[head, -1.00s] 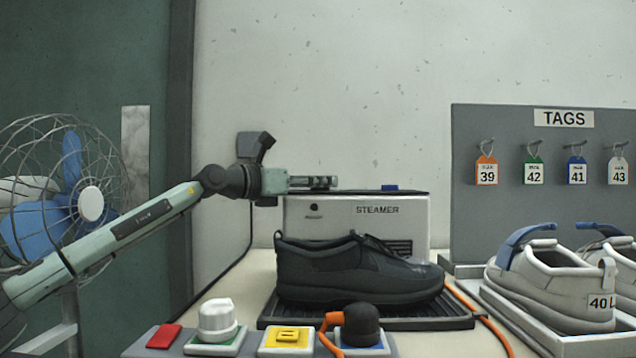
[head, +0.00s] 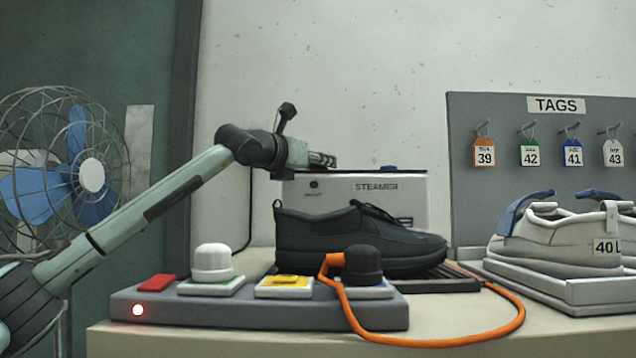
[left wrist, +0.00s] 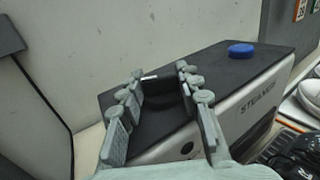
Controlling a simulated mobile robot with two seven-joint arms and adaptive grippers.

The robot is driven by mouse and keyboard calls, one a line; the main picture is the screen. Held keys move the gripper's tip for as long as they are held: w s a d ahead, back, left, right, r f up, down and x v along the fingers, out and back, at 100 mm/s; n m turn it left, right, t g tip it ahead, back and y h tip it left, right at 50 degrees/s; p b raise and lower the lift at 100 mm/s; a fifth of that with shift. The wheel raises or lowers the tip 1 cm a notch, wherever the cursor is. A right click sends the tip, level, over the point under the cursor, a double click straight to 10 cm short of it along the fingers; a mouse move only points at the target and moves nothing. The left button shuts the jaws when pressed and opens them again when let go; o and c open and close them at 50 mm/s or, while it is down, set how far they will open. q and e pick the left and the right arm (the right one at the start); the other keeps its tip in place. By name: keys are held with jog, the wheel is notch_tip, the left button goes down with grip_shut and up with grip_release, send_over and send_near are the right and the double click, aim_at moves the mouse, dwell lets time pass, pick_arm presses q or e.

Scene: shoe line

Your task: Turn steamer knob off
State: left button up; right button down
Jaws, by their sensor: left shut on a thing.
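The steamer (head: 350,203) is a white box with a dark top, standing against the back wall behind a dark shoe. My left gripper (head: 322,160) is at the left part of its top. The left wrist view shows the gripper (left wrist: 163,80) with a finger on each side of a black knob (left wrist: 172,97) with a short white line, on the steamer top (left wrist: 215,72). The gripper is shut on this knob. The fingers hide part of it, and its exact angle is hard to read. My right gripper is out of view.
A blue round cap (left wrist: 241,49) sits farther along the steamer top. In front, a grey panel (head: 255,315) carries a red button, white knob, yellow switch and black plug with an orange cable (head: 440,343). A fan (head: 60,180) stands left; pale shoes (head: 560,240) stand right.

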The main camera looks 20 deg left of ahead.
pick_arm(q)
jog(key=shift+d+f, duration=0.1)
jog(key=shift+f, duration=0.1)
jog(key=o, duration=1.1)
jog(key=shift+c, duration=0.2)
jog(key=shift+o, duration=0.5)
jog(key=shift+r, duration=0.1)
jog(key=v, duration=0.7)
jog(key=shift+s, duration=0.25)
